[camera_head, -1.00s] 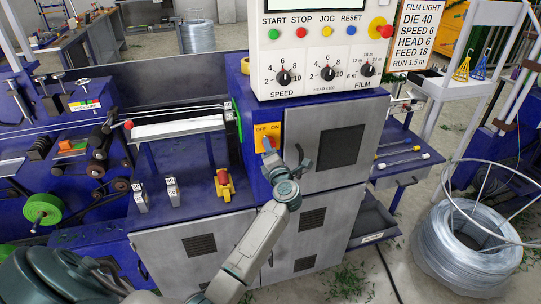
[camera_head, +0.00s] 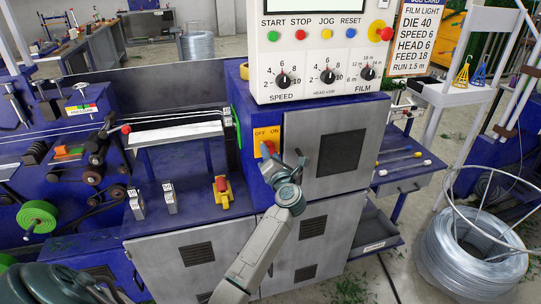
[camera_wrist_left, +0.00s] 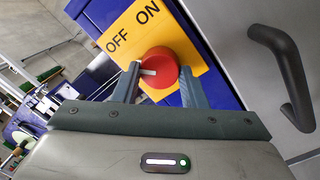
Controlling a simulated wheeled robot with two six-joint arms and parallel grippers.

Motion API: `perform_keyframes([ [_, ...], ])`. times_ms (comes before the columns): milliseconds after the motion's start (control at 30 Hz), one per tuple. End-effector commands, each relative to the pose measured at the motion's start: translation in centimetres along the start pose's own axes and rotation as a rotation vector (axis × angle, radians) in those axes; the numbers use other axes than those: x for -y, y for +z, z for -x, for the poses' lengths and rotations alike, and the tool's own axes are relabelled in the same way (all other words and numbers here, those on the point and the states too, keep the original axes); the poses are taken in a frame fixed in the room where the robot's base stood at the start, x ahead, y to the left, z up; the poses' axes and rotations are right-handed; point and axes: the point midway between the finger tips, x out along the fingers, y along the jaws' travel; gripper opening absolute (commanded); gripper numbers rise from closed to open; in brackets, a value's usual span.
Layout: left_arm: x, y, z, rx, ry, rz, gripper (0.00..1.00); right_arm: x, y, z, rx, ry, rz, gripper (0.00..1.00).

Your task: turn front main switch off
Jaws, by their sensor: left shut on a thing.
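The front main switch is a red round knob (camera_wrist_left: 168,65) with a white pointer mark, on a yellow plate (camera_wrist_left: 128,28) lettered OFF and ON. The plate (camera_head: 277,134) also shows in the head view, on the blue cabinet side left of the grey door. My left gripper (camera_wrist_left: 158,86) has one finger on each side of the knob and is shut on it. In the wrist view the white mark lies on the knob's left side, toward the OFF lettering. In the head view my left gripper (camera_head: 268,158) partly hides the knob. My right gripper is not in view.
A black door handle (camera_wrist_left: 283,75) stands close to the right of my gripper. A control panel (camera_head: 320,50) with dials hangs above the switch. A red-and-yellow switch (camera_head: 221,188) sits lower left. A wire coil (camera_head: 462,255) stands at the right.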

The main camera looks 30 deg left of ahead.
Motion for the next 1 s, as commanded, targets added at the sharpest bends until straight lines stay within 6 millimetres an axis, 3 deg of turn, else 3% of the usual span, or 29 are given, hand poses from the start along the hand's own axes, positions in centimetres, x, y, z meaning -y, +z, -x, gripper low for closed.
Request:
perform_keyframes([
  [133, 0.2, -0.2, 0.1, -0.003, -0.003, 0.000, 0.15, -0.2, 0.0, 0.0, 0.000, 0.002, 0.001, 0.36],
  [167, 0.2, -0.2, 0.1, -0.003, -0.003, 0.000, 0.42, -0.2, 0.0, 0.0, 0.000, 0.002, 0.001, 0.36],
  [267, 0.1, -0.1, 0.1, -0.003, -0.002, -0.001, 0.60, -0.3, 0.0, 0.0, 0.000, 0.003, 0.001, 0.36],
  [533, 0.1, -0.1, 0.1, -0.001, -0.001, -0.001, 0.60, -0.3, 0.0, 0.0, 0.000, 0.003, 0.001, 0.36],
  [667, 0.3, -0.2, 1.0, -0.001, -0.003, 0.000, 0.60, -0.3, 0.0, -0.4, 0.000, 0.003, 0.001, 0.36],
  [1000, 0.4, -0.3, 7.7, -0.003, -0.005, 0.002, 0.60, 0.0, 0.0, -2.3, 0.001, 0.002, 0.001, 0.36],
])
